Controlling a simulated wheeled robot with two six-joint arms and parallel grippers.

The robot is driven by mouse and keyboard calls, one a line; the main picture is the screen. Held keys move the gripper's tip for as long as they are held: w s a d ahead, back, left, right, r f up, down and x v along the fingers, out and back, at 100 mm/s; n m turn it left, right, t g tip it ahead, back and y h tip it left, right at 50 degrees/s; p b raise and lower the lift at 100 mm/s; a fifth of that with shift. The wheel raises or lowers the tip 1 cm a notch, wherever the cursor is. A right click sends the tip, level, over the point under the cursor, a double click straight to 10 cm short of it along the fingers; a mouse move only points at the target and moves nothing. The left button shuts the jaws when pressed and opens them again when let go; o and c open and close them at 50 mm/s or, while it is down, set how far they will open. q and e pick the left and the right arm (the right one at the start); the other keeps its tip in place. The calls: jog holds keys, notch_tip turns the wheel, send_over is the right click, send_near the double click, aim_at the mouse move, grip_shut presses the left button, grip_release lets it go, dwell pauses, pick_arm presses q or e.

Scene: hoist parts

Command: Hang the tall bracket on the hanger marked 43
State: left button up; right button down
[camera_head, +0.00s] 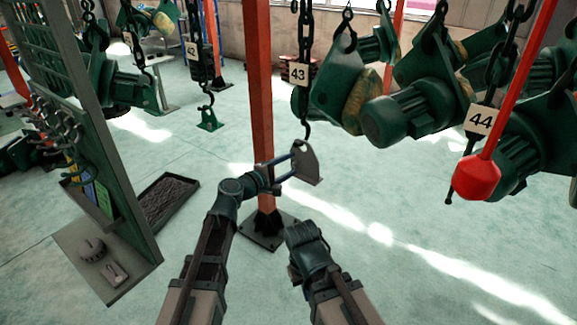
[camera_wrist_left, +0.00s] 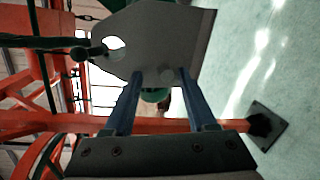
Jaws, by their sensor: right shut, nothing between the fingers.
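The tall bracket (camera_head: 306,164) is a grey plate at the lower end of the hanger marked 43 (camera_head: 299,74). In the left wrist view the plate (camera_wrist_left: 170,35) faces the camera, and the hanger's dark hook (camera_wrist_left: 90,53) overlaps its round hole; I cannot tell how fully it passes through. My left gripper (camera_head: 288,168) is at the plate. Its blue fingers (camera_wrist_left: 158,82) stand apart at the plate's near edge, on either side of a small round boss. My right gripper (camera_head: 297,274) is low in the middle, shut and empty, its fingertips mostly hidden.
A red post (camera_head: 258,90) stands just behind my left arm. Green hoist parts (camera_head: 410,110) hang at the right by the hanger marked 44 (camera_head: 481,120). The hanger marked 42 (camera_head: 191,50) carries a small green piece. A rack panel (camera_head: 90,130) stands at left; the right floor is clear.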

pick_arm(q)
jog(key=p+v, duration=0.1)
jog(key=v, duration=1.2)
jog(key=shift+s+a+p, duration=0.25)
jog(key=shift+s+p, duration=0.05)
jog(key=shift+p, duration=0.1)
jog(key=s+d+f+m+g+y+b, duration=0.1)
jog(key=s+d+f+m+g+b, duration=0.1)
jog(key=s+d+f+m+g, duration=0.45)
jog(key=s+d+f+m+g+y+b, duration=0.1)
jog(key=s+d+f+m+b, duration=0.15)
jog(key=f, duration=0.65)
jog(key=s+a+f+m+g+y+b, duration=0.3)
jog(key=s+a+f+m+g+y, duration=0.2)
jog(key=s+f+y, duration=0.5)
jog(key=shift+s+a+f+m+y+b, duration=0.45)
jog(key=shift+a+f+m, duration=0.3)
jog(key=shift+a+m, duration=0.4)
